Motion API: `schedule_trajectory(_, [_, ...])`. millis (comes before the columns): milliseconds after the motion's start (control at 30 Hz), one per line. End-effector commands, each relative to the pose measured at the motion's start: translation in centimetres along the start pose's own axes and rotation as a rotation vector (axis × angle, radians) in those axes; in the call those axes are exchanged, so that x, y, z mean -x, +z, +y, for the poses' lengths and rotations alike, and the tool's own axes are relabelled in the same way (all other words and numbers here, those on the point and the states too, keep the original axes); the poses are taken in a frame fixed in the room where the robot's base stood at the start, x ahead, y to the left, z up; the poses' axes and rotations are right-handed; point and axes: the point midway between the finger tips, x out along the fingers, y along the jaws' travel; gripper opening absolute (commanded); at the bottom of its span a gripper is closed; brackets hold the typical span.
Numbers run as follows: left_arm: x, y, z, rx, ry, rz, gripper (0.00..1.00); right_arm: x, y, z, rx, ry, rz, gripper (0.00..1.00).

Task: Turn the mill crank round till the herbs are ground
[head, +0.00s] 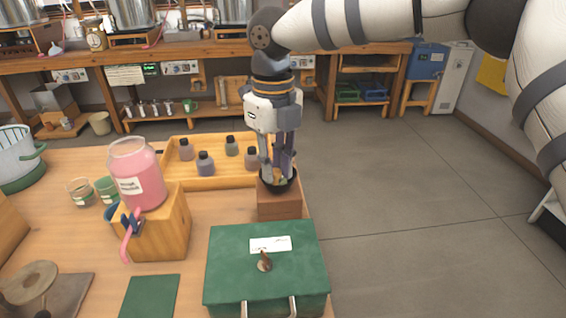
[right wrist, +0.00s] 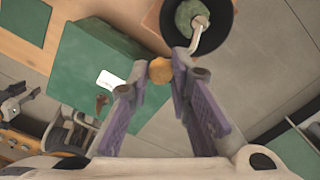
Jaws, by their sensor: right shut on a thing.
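The mill is a brown wooden block (head: 279,204) with a black bowl on top, at the right edge of the table. In the right wrist view the black bowl (right wrist: 228,45) holds a round green mass, and a pale crank arm (right wrist: 199,35) reaches out over its rim. An orange-tan crank knob (right wrist: 160,70) sits between my fingertips. My right gripper (head: 277,174) points down from above and is shut on the knob; it partly hides the bowl in the head view. I cannot make out how finely the herbs are ground. My left gripper is not in view.
A green case (head: 225,250) with a white label stands just in front of the mill. A wooden tray (head: 178,148) with several small bottles lies behind left. A pink jar (head: 141,178) stands on a wooden stand (head: 172,225) at left. Open floor lies right of the table.

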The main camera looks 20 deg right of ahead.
Motion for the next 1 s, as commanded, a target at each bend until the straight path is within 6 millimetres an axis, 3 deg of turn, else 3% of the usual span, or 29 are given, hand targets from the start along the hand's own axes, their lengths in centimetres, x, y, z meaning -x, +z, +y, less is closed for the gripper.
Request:
schedule_trajectory(433, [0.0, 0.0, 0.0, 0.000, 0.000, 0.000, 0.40, 0.1, 1.3, 0.9, -0.272, 0.001, -0.002, 0.00])
schedule_trajectory(1000, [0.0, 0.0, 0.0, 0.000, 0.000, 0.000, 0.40, 0.1, 1.6, 1.1, -0.342, 0.000, -0.002, 0.00])
